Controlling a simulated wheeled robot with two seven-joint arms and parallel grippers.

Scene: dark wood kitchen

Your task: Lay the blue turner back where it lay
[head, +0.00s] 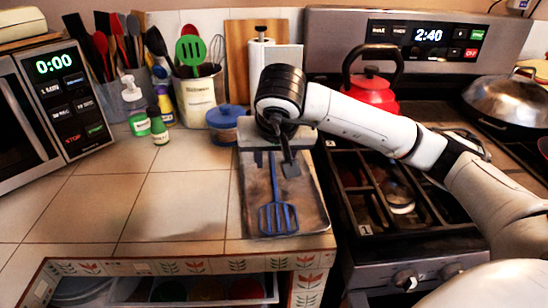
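The blue turner (278,216) lies on a grey metal tray (312,208) at the counter's right edge. Its slotted head points toward the front edge and its handle runs back under my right gripper. My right gripper (274,163) points down over the back part of the tray, at the handle's far end. Its fingers look spread, one on each side of the handle, with no clear contact. The handle's far end is partly hidden by the gripper. My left gripper is not in view.
The stove (372,190) with a red kettle (371,90) is at the right. The tiled counter (170,195) left of the tray is clear. An open drawer (200,290) shows below.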

